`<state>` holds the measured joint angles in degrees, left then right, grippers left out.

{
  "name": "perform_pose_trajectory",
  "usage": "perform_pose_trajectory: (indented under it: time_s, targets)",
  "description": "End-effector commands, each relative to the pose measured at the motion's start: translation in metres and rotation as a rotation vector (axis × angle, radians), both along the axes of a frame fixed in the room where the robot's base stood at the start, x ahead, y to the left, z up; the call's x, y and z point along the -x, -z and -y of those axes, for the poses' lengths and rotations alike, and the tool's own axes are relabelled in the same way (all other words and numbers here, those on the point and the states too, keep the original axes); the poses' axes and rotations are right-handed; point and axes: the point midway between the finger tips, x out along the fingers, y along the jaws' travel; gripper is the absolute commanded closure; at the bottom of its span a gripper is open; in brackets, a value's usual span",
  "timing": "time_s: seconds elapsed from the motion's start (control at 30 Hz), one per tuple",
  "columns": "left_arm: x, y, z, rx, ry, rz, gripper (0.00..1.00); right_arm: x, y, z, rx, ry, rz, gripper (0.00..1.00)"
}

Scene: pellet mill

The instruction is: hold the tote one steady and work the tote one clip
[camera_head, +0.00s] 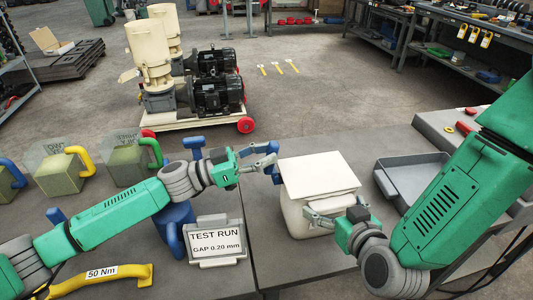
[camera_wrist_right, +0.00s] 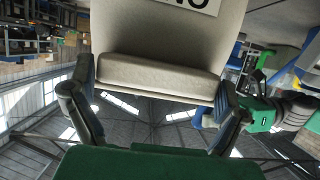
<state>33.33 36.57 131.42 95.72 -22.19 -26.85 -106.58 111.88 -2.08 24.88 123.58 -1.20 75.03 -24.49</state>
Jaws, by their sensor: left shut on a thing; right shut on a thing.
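Tote one is a cream tub (camera_head: 297,212) with a flat pale lid (camera_head: 318,175), standing on the grey bench in the head view. My left gripper (camera_head: 272,157) is at the tote's left side, shut on its edge; its fingertips hide the exact contact. My right gripper (camera_head: 318,213) is at the tote's near right side. In the right wrist view, its fingers (camera_wrist_right: 155,100) sit on both ends of a cream bar (camera_wrist_right: 155,75), which appears to be the clip. The tote's wall (camera_wrist_right: 165,30) rises behind it with part of a white label, upside down.
A sign reading TEST RUN GAP 0.20 mm (camera_head: 215,241) stands left of the tote. A grey tray (camera_head: 415,178) lies to the right. A yellow 50 Nm wrench (camera_head: 100,281) lies near the front left. Green blocks with coloured handles (camera_head: 125,165) line the bench's left part.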

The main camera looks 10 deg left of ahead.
Motion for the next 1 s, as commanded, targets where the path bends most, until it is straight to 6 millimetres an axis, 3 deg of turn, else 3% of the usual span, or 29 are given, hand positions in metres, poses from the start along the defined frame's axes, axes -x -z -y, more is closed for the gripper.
perform_pose_trajectory:
  time_s: [0.07,0.1,0.13,0.17,0.53,1.0]
  targets:
    - [0.001,0.000,0.002,0.001,0.005,0.002,1.00,0.002,0.003,-0.002,-0.002,-0.004,-0.010,0.57]
    - [0.001,0.000,0.002,0.001,0.005,0.001,0.71,0.002,0.003,-0.002,-0.002,-0.004,-0.010,0.57]
    - [0.001,0.000,0.001,0.001,0.005,0.001,0.60,0.002,0.003,-0.002,-0.002,-0.004,-0.010,0.57]
    - [0.001,0.000,0.001,0.001,0.004,0.001,0.57,0.002,0.003,-0.001,-0.002,-0.003,-0.010,0.57]
    - [0.002,0.002,-0.005,-0.002,0.000,0.000,0.57,0.002,0.003,-0.001,-0.003,-0.001,-0.011,0.57]
    - [0.028,0.016,-0.064,-0.001,0.002,-0.001,0.57,0.003,0.004,0.000,-0.002,0.000,-0.013,0.57]
